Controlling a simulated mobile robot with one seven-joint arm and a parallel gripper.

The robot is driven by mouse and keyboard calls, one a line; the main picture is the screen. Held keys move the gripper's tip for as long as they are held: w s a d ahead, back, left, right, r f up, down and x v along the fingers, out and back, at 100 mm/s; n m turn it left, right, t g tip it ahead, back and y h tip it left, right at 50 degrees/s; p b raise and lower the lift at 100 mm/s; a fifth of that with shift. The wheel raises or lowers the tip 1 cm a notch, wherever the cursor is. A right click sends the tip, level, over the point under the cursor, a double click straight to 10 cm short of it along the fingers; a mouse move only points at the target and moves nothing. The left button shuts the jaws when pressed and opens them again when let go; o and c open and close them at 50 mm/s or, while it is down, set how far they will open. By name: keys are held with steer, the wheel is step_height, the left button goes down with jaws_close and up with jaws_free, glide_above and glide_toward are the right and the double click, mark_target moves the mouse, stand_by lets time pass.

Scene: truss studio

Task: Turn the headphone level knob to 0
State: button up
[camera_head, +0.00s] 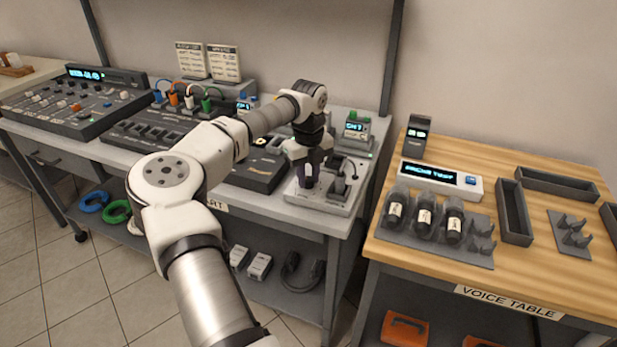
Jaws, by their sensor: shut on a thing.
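My gripper (309,178) is at the light grey panel (313,200) on the right end of the grey bench. It points down, and its fingers are closed at the panel's left part, on what appears to be the headphone level knob. The fingers hide the knob, so I cannot read its setting or any scale marks. A dark upright part (341,178) with a cable stands on the same panel, just right of my gripper.
A small device with a lit display (356,129) stands behind the panel. A dark box unit (258,172) lies left of it. A gap separates the tables.

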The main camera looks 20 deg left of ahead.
mark_target(309, 179)
steer(key=n+b, duration=0.1)
steer(key=n, duration=0.4)
steer(key=shift+n, duration=0.3)
stand_by(0.4)
steer(key=o, duration=1)
step_height(309, 179, up, 14)
steer(key=b, duration=0.1)
